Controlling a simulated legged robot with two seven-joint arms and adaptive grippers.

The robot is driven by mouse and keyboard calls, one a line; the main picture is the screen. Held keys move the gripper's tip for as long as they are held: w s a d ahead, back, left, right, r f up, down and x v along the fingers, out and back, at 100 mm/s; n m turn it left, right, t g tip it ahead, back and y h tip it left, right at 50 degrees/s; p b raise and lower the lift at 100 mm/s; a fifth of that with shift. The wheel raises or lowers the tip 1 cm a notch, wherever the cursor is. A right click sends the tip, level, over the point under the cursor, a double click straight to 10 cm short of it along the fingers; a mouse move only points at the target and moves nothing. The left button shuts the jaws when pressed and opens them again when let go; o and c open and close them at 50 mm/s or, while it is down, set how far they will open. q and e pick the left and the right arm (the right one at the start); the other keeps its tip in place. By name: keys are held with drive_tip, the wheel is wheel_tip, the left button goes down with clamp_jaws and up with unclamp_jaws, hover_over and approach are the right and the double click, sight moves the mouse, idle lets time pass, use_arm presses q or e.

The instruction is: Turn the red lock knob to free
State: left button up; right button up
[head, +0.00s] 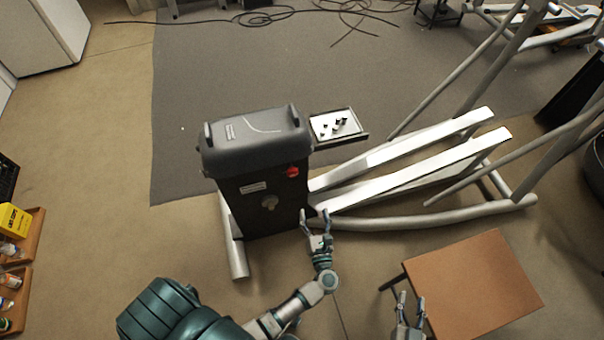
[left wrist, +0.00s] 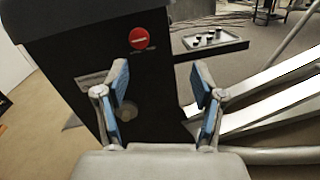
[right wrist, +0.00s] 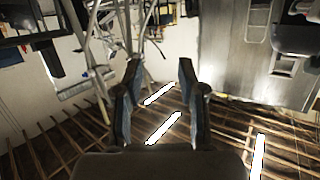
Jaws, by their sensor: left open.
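The red lock knob (head: 293,171) is on the black housing (head: 262,208) of the elliptical, near the upper right of its front face. It also shows in the left wrist view as a red disc (left wrist: 139,38) with a pale bar across it. My left gripper (head: 315,213) is open and empty, below and to the right of the knob in the head view. In the left wrist view its fingers (left wrist: 160,100) stand apart with the knob beyond and above them, not touching it. My right gripper (head: 411,301) is open and empty beside the brown table, far from the knob; its fingers (right wrist: 157,95) stand apart.
A tray (head: 338,126) with small dark parts sits right of the housing. A round grey knob (head: 270,202) is lower on the same face. White pedal rails (head: 420,165) extend right. A brown table (head: 480,285) stands at lower right, an orange shelf (head: 22,265) at left.

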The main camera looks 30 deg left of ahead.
use_arm(q)
drive_tip(key=a+n+g, duration=0.1)
drive_tip(key=n+g, duration=0.1)
drive_tip(key=n, duration=0.1)
drive_tip(key=n+y+b, duration=0.1)
approach(294, 174)
drive_tip(key=x, duration=0.5)
drive_tip(key=shift+w+a+f, duration=0.1)
drive_tip(key=shift+w+a, duration=0.1)
drive_tip(key=shift+w, duration=0.15)
drive_tip(key=x, duration=0.5)
drive_tip(key=shift+s+a+f, duration=0.1)
drive_tip(key=shift+a+f, duration=0.15)
drive_tip(key=shift+a, duration=0.3)
drive_tip(key=shift+d+r, duration=0.15)
drive_tip(key=shift+d, duration=0.3)
drive_tip(key=c, duration=0.4)
drive_tip(key=shift+r, duration=0.1)
drive_tip(key=c, duration=0.7)
drive_tip(key=shift+c, duration=0.2)
use_arm(e)
wheel_tip(294, 174, up, 6)
drive_tip(key=a+t, duration=0.1)
drive_tip(key=t, duration=0.2)
drive_tip(key=shift+w+a+y, duration=0.2)
drive_tip(key=shift+a+y, duration=0.1)
drive_tip(key=shift+y, duration=0.1)
